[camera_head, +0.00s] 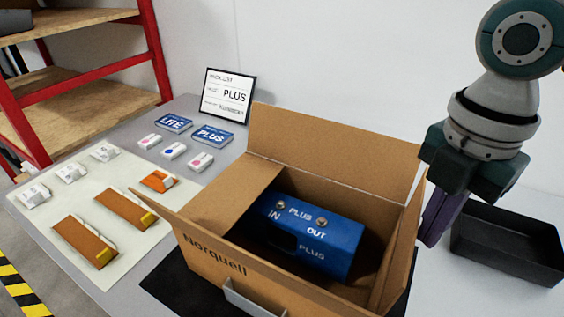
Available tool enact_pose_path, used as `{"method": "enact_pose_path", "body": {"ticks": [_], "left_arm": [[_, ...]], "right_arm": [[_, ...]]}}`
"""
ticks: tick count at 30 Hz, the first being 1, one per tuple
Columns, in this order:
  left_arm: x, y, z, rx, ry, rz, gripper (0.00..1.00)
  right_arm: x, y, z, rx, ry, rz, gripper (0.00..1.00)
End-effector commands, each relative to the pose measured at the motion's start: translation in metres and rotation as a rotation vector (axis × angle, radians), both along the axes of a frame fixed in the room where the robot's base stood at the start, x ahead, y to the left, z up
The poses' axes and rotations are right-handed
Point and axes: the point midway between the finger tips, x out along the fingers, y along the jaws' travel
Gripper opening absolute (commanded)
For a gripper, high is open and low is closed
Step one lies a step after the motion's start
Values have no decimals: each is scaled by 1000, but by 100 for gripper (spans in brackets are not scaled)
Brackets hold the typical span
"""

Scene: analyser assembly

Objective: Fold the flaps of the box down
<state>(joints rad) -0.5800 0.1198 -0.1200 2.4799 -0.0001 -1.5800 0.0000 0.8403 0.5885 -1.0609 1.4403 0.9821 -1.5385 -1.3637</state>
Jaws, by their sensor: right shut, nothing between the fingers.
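An open cardboard box (215,255) marked "Norquell" stands on a black mat (165,285). Its back flap (335,145) stands up, tilted back. Another flap (238,197) lies inward over the left part of the opening. The right flap (413,205) stands upright beside my right gripper. A blue analyser (335,238) marked "PLUS", "IN" and "OUT" lies inside the box. My right gripper (431,240) points down just outside the box's right side, shut and empty; I cannot tell whether it touches the flap. My left gripper is not in view.
A black tray (510,245) stands at the right. A pale mat (125,245) at the left holds brown parts and small white items. Blue PLUS (212,136) and LITE (173,123) packs and a framed sign (228,95) stand behind. A red-framed shelf (150,50) is at the back left.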

Motion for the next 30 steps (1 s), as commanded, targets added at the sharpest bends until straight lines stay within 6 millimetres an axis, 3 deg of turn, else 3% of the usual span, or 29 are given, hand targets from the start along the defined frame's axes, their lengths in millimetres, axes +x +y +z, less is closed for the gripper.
{"method": "enact_pose_path", "body": {"ticks": [17, 24, 30], "left_arm": [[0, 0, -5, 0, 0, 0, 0], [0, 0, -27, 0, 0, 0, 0], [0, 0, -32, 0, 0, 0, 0]], "right_arm": [[21, 33, 4, -1, 0, 0, 0], [32, 51, -7, 1, -3, 0, 0], [36, 58, -7, 0, -1, 0, 0]]}}
